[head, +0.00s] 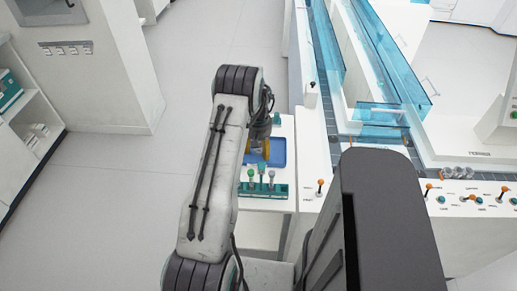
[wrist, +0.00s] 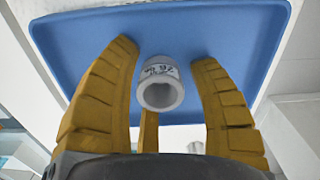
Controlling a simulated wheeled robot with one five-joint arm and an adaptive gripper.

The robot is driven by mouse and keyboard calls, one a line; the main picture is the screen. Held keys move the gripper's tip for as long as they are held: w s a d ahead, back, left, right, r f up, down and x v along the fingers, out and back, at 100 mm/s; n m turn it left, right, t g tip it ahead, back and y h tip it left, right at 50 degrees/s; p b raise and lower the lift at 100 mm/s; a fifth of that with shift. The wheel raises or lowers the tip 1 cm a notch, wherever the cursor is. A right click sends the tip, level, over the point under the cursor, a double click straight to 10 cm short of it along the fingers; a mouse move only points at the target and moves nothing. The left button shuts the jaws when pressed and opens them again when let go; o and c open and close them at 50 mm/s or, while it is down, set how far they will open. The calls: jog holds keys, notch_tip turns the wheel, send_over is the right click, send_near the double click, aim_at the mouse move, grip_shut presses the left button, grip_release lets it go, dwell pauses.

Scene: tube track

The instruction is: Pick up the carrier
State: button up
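The carrier (wrist: 160,84) is a small white-grey ring-shaped piece with a round hole and dark markings on its side. It is on the blue tray (wrist: 225,32) in the wrist view. My gripper (wrist: 164,54) is open, with yellow ribbed fingers on the left and right of the carrier and another finger below it in the picture. Gaps show between the carrier and the side fingers. In the head view my gripper (head: 259,150) points down over the blue tray (head: 279,152); the carrier cannot be made out there, behind my arm and fingers.
A green rack (head: 276,191) with several tubes stands in front of the tray on the white bench. A raised white cabinet with a tube track (head: 335,110) and blue clear covers (head: 386,55) lies to the right. Open floor (head: 110,190) is on the left.

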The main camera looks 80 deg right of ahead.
jog(key=c, duration=0.7)
jog(key=shift+r, duration=0.1)
jog(key=shift+r, duration=0.5)
jog(key=r, duration=0.2)
jog(key=s+r+b, duration=0.1)
jog(key=shift+s+d+r, duration=0.1)
jog(key=shift+d+r, duration=0.15)
jog(key=shift+d, duration=0.15)
jog(key=s+d+r+p, duration=0.5)
jog(key=s+r, duration=0.4)
jog(key=r, duration=0.2)
jog(key=shift+r+p, duration=0.15)
jog(key=shift+p, duration=0.2)
